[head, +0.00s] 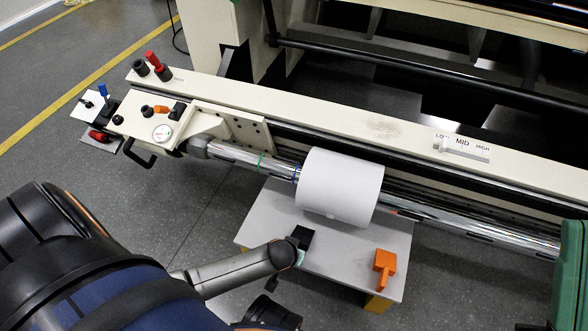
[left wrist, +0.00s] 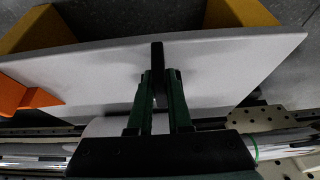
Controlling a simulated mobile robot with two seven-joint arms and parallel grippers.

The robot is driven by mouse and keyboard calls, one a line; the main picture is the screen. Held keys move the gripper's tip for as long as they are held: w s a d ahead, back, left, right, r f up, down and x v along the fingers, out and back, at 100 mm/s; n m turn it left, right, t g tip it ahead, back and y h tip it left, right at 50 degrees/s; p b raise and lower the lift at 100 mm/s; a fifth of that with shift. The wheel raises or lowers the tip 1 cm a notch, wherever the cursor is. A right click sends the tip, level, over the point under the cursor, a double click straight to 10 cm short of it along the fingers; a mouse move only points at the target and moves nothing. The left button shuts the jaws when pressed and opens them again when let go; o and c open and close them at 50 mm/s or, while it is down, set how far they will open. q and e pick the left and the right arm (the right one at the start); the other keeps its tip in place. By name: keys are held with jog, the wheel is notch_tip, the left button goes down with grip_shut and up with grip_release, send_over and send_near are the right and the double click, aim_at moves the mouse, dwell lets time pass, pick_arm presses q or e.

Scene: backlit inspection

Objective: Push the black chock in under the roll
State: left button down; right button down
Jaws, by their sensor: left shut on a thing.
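The white roll (head: 340,187) sits on the shiny shaft, above the grey table (head: 250,235). The black chock (head: 303,236) is over the near-left part of the table, on the near side of the roll and apart from it in the picture. My left gripper (head: 298,253) is shut on the chock. In the left wrist view the black chock (left wrist: 158,60) is between the green fingers of my left gripper (left wrist: 159,76), and part of the roll (left wrist: 105,127) shows behind them. I cannot tell whether the chock touches the tabletop. My right gripper is not in view.
An orange block with a handle (head: 385,264) stands on the table's right part. The cream machine rail (head: 350,125) runs behind the roll. A control panel (head: 150,122) with knobs is at the left. The tabletop between chock and orange block is clear.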

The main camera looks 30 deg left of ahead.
aim_at(300, 239)
pick_arm(q)
jog(key=shift+w+a, duration=0.25)
jog(key=shift+w, duration=0.85)
jog(key=shift+w+a, duration=0.1)
jog(key=shift+w, duration=0.3)
jog(key=shift+w+a+b, duration=0.1)
jog(key=shift+w+b, duration=0.2)
jog(key=shift+w, duration=0.3)
jog(key=shift+w+a, duration=0.15)
jog(key=shift+w, duration=0.15)
jog(key=shift+w+a+b, duration=0.2)
jog(key=shift+w+b, duration=0.1)
jog(key=shift+w, duration=0.65)
jog(key=shift+w+a+b, duration=0.2)
jog(key=shift+w+b, duration=0.1)
jog(key=shift+w, duration=0.6)
jog(key=shift+w+a+r, duration=0.1)
jog(key=shift+w, duration=0.15)
